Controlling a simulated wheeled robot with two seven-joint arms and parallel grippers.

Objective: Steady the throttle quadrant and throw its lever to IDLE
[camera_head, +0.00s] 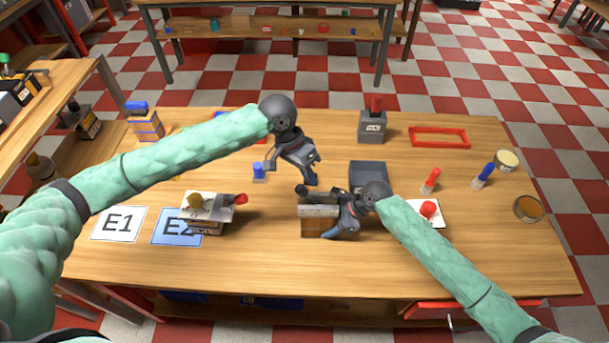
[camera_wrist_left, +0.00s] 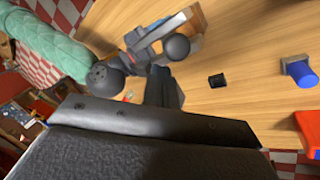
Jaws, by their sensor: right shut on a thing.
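The throttle quadrant (camera_head: 315,226) is a wooden block with a pale top plate, standing near the table's front middle. Its lever shows as a dark knob (camera_head: 302,190) at its back left; the knob also shows in the left wrist view (camera_wrist_left: 176,47). My right gripper (camera_head: 338,222) is shut on the quadrant's right side. My left gripper (camera_head: 311,181) is above the table behind the quadrant, apart from the knob. Its fingers look closed together and empty in the left wrist view (camera_wrist_left: 162,75). The lever's shaft and any IDLE mark cannot be made out.
Left stand a plate-topped unit with a red handle (camera_head: 207,207) and the E1 card (camera_head: 118,224). A blue peg (camera_head: 258,172) stands left of my left gripper. The front edge is mostly clear.

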